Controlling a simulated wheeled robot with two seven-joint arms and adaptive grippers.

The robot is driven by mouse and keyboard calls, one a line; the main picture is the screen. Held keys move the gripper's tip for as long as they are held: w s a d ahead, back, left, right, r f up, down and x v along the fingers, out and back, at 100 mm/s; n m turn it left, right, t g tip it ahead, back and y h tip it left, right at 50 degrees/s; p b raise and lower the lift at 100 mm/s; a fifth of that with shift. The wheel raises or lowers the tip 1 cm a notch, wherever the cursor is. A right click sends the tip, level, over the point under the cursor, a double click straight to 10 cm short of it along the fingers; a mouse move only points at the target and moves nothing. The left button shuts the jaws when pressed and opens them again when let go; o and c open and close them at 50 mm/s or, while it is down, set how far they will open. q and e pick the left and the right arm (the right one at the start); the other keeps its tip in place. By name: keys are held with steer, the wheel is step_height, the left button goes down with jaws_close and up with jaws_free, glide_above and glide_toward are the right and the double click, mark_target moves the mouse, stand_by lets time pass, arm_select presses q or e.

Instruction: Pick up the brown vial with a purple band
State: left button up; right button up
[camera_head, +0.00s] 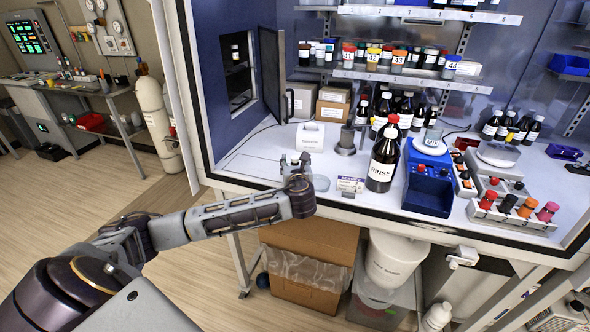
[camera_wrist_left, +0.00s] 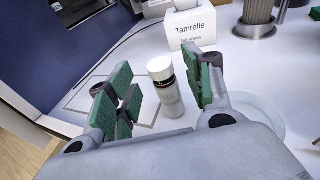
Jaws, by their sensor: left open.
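A small vial (camera_wrist_left: 169,96) with a white cap, dark neck and pale label stands upright on the white bench in the left wrist view. No purple band can be made out on it. My left gripper (camera_wrist_left: 160,88) is open, its green-padded fingers on either side of the vial in that view, with gaps on both sides. I cannot tell how far the vial is between them. In the head view my left gripper (camera_head: 300,174) is over the bench's front edge and the vial is hidden. My right gripper is not in view.
A white Tamrelle wipes box (camera_head: 309,137) stands behind, with a grey metal cylinder (camera_head: 347,140) beside it. A tall RINSE bottle (camera_head: 383,160) and blue mixer (camera_head: 430,185) stand to the right. An open hatch (camera_head: 236,65) at left holds another small vial (camera_head: 235,52).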

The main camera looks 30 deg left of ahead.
arm_select(q)
steer(key=x, duration=0.2)
steer(key=shift+w+a, duration=0.1)
steer(key=shift+w, duration=0.15)
steer(key=shift+w+a+f, duration=0.15)
steer(key=shift+w, duration=0.05)
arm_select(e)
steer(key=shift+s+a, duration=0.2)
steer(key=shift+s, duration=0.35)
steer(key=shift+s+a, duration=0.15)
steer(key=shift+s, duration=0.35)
arm_select(q)
steer(key=c, duration=1)
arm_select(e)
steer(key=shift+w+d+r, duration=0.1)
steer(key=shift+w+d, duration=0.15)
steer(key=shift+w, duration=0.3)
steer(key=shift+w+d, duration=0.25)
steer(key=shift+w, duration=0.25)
